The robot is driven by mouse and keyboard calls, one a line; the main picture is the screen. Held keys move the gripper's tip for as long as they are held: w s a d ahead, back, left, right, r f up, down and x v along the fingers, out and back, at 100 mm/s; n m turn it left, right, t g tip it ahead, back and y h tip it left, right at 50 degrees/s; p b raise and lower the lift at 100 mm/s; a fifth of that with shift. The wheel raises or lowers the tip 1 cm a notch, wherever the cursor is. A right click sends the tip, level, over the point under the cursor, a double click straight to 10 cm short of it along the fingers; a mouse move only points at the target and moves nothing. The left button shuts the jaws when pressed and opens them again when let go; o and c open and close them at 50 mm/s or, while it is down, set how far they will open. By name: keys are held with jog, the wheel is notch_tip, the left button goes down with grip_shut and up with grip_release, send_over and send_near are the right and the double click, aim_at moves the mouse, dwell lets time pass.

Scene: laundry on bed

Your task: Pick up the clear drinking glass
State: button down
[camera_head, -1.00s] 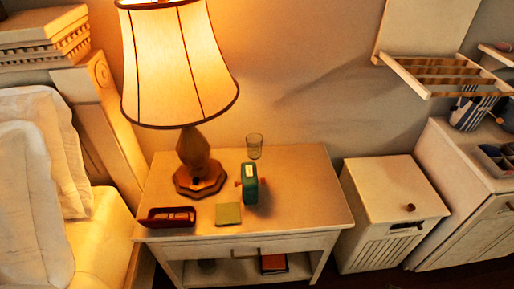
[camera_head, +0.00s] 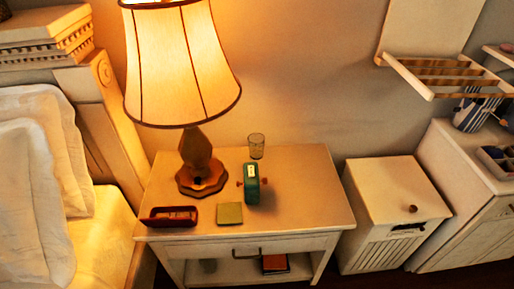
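The clear drinking glass (camera_head: 256,146) stands upright near the back edge of the nightstand (camera_head: 310,192), close to the wall. It is behind a green object (camera_head: 251,184) with small knobs at its sides and to the right of the lamp base. My gripper does not show in the head view.
A lit lamp (camera_head: 190,75) with a wide shade stands left of the glass. A dark red tray (camera_head: 168,216) and a small green square (camera_head: 229,214) lie at the front. The nightstand's right side is clear. A white cabinet (camera_head: 397,195) stands to the right, a bed (camera_head: 50,180) left.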

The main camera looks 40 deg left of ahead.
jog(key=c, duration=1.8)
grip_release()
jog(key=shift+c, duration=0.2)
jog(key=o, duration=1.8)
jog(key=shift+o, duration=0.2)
